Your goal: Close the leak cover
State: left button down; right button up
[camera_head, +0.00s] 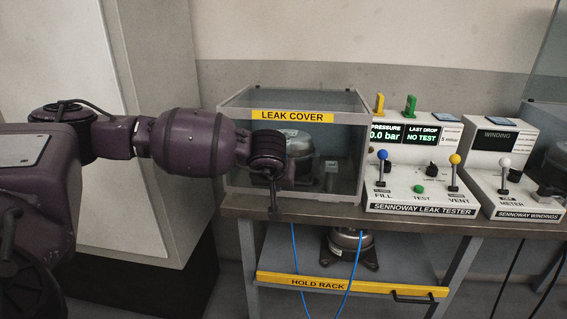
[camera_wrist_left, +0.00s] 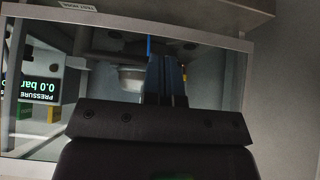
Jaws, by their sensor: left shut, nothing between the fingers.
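The leak cover (camera_head: 345,112) is a clear box with a grey frame and a yellow label on its upper front edge. It stands on the bench, its front pane reaching down near the bench top. A grey compressor (camera_head: 300,150) shows inside, partly hidden by my arm. My left gripper (camera_head: 273,207) points down in front of the cover's lower front, shut and empty; I cannot tell whether it touches the pane. In the left wrist view, the shut fingers (camera_wrist_left: 167,72) lie in front of the cover's frame (camera_wrist_left: 248,75). My right gripper is not in view.
The leak tester (camera_head: 420,195) with levers and displays stands right of the cover, the winding tester (camera_head: 510,190) beyond it. Below the bench is a hold rack (camera_head: 350,285) carrying another compressor (camera_head: 347,250). Blue hoses (camera_head: 297,260) hang under the bench. A grey cabinet stands left.

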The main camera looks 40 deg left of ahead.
pick_arm(q)
jog(key=x, duration=0.1)
jog(key=b+x, duration=0.1)
jog(key=x, duration=0.3)
jog(key=shift+s+d+f+b, duration=0.15)
jog(key=shift+s+f+b, duration=0.2)
jog(key=shift+f, duration=0.2)
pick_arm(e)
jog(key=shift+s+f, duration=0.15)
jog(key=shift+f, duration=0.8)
pick_arm(q)
jog(key=shift+r, duration=0.1)
